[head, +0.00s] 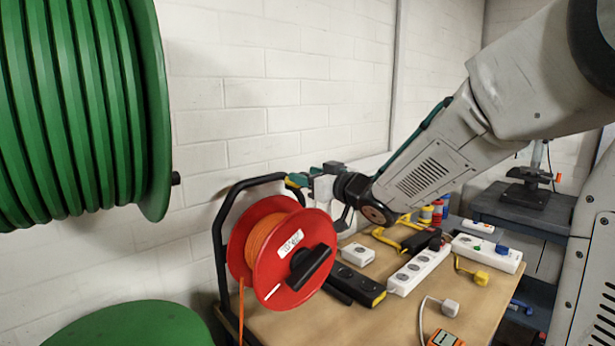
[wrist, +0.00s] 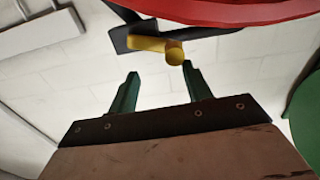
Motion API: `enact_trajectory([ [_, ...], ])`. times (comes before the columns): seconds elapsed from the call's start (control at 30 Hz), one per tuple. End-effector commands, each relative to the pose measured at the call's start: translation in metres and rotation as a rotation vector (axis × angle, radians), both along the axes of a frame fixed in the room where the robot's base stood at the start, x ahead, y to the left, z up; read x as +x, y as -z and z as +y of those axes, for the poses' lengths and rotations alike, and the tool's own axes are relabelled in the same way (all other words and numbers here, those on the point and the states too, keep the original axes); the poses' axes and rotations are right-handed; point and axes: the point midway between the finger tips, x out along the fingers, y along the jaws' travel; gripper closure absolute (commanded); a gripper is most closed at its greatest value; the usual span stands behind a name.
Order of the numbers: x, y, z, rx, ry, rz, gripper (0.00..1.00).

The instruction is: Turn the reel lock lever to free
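The red cable reel (head: 277,252) with orange cable stands in a black frame (head: 222,225) at the table's left end; its red rim shows along the top of the wrist view (wrist: 225,10). A short yellow lever (wrist: 148,44) with a rounded end sits on the black frame bar, below the rim. I take it to be the reel lock lever. My gripper (wrist: 160,72) is open, its two green fingers apart and empty. The lever appears just beyond the fingertips, apart from them. In the head view my gripper (head: 298,180) is at the frame's upper right corner.
A large green drum (head: 90,110) hangs at upper left. The wooden table (head: 300,322) holds power strips (head: 418,268), a black box (head: 357,284), a white socket block (head: 357,254) and yellow plugs. A white brick wall stands close behind the reel.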

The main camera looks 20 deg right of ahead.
Motion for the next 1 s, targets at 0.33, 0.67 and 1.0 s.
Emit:
enact_trajectory([
  [0.33, -0.001, 0.003, 0.005, -0.003, -0.006, 0.008, 0.59],
  [0.67, -0.002, 0.004, 0.004, -0.004, -0.006, 0.008, 0.59],
  [1.0, -0.024, 0.002, -0.005, -0.004, -0.006, 0.004, 0.59],
])
